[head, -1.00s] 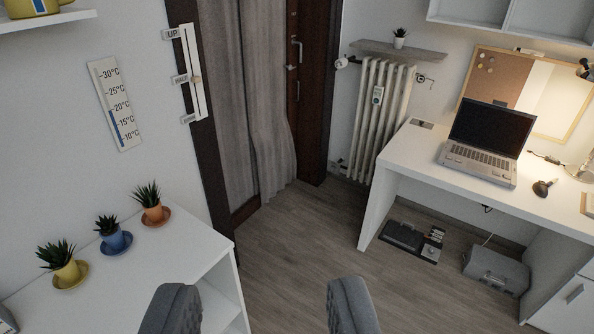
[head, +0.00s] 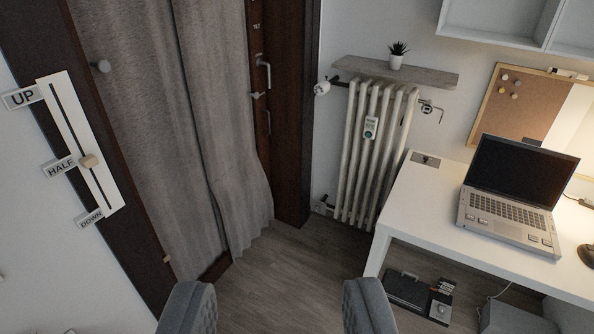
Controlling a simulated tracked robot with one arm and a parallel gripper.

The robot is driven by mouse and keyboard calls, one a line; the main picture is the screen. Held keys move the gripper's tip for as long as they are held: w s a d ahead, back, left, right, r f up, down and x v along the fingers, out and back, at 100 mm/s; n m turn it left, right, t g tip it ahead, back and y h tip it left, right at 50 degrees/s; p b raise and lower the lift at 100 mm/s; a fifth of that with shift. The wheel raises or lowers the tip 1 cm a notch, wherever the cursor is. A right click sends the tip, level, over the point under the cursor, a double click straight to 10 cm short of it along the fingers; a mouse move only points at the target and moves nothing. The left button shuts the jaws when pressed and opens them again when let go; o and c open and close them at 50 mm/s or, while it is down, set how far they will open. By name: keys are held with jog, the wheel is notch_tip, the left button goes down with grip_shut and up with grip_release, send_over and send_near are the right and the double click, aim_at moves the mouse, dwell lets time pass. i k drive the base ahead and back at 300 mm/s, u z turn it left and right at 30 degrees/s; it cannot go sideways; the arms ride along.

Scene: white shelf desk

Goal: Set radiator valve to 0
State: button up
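The white ribbed radiator (head: 372,150) stands against the back wall, between the dark door frame and the white desk. A white round radiator valve (head: 321,88) sits at its upper left; its setting is too small to read. A small meter with a display (head: 371,128) hangs on the radiator's front. My gripper (head: 277,305) is at the bottom of the view, its two grey fingers wide apart with nothing between them. It is well short of the radiator and valve.
A grey shelf with a plant (head: 397,55) is above the radiator. The white desk (head: 405,205) with a laptop (head: 515,195) stands at right. A curtain (head: 175,120) hangs over the door at left, beside an UP/HALF/DOWN slider (head: 88,161). The floor (head: 300,265) ahead is clear.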

aim_at(322, 87)
jog(key=i, duration=3.45)
jog(key=u, duration=0.1)
